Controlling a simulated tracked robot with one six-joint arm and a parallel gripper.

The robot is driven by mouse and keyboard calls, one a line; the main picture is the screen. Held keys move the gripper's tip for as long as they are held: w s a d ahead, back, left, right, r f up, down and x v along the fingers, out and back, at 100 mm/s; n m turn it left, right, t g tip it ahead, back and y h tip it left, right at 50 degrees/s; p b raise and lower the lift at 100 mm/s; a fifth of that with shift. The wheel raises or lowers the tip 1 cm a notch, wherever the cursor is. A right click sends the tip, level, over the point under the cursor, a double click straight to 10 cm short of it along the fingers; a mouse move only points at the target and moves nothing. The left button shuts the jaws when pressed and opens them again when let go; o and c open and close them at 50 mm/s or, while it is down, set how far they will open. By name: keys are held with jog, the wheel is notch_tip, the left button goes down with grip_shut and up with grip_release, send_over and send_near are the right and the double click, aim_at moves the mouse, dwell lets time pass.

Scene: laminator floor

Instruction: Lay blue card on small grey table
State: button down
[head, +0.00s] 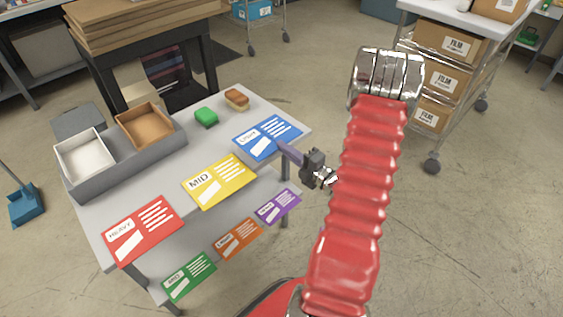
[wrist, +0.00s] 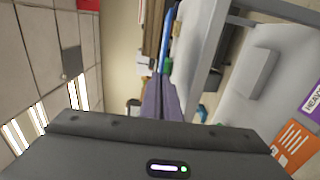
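The blue card (head: 268,137), marked LIGHT, is at the right edge of the grey table (head: 150,192), with its front edge at the table's rim. My gripper (head: 287,150) reaches in level from the right, and its fingertips meet the card's near edge. In the wrist view the fingers (wrist: 163,98) are close together, in line with the card's thin blue edge (wrist: 168,45). They look shut on it. I cannot tell whether the card still touches the tabletop.
A yellow card (head: 219,181), a red card (head: 143,229), a green block (head: 206,117) and a grey tray (head: 125,165) with two boxes are on the tabletop. Green, orange (head: 237,238) and purple cards lie on the lower shelf. A cart (head: 465,25) with film boxes stands right.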

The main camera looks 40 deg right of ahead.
jog(key=shift+f, duration=0.8)
jog(key=shift+f, duration=2.05)
jog(key=shift+f, duration=0.1)
jog(key=c, duration=2)
grip_release()
jog(key=shift+s, duration=0.1)
jog(key=shift+s+d, duration=0.2)
jog(key=shift+s, duration=5.75)
